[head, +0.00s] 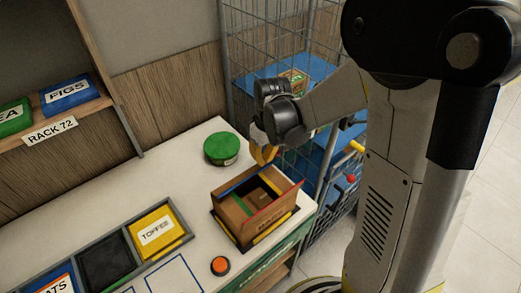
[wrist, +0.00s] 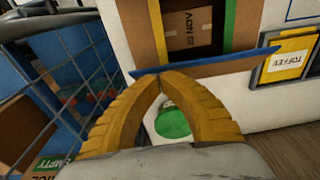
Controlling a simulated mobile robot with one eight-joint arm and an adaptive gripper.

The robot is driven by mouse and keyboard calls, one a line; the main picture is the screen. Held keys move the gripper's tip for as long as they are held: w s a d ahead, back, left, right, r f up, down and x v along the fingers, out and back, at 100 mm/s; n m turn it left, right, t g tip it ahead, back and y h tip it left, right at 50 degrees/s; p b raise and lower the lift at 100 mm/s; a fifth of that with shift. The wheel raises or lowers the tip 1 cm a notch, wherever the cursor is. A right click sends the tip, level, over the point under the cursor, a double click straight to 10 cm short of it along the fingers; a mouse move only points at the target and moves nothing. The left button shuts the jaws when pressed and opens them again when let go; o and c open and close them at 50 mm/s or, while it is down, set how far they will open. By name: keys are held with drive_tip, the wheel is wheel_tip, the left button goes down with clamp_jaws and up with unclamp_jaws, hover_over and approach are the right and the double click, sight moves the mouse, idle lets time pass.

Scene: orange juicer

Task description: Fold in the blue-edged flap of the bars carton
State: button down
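The open brown bars carton (head: 231,216) stands on the white counter, its flaps edged in different colours. The blue-edged flap (head: 237,181) is on its far side. In the wrist view its blue edge (wrist: 215,62) runs as a thin strip across the carton opening, so the flap looks roughly upright. A red-edged flap (head: 275,207) stands up on the near right side. My gripper (head: 264,155) is above the far side of the carton. In the wrist view the yellow fingertips (wrist: 161,79) meet, empty, right by the blue edge; contact is unclear.
A round green tin (head: 221,148) stands behind the carton. A divided tray with a yellow TOFFEE box (head: 156,232) lies to the left. A wire cage with blue shelves (head: 262,86) stands behind. The counter's back left is clear.

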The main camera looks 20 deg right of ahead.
sight(266, 176)
drive_tip(key=shift+s+d+f+t+y+b, duration=0.3)
drive_tip(key=shift+s+f+t+b, duration=0.35)
drive_tip(key=shift+t+b, duration=0.35)
idle(0.4)
drive_tip(key=shift+s+f+t+b, duration=0.35)
drive_tip(key=shift+f+t+b, duration=0.2)
drive_tip(key=shift+b, duration=0.25)
drive_tip(key=t+b, duration=0.1)
drive_tip(key=f+t+y+b, duration=0.1)
drive_tip(key=b, duration=0.1)
drive_tip(key=s+f+t+b, duration=0.1)
drive_tip(key=shift+s+d, duration=0.1)
drive_tip(key=shift+d, duration=0.15)
drive_tip(key=shift+f+b, duration=0.1)
drive_tip(key=shift+b, duration=0.45)
drive_tip(key=shift+s+f, duration=0.1)
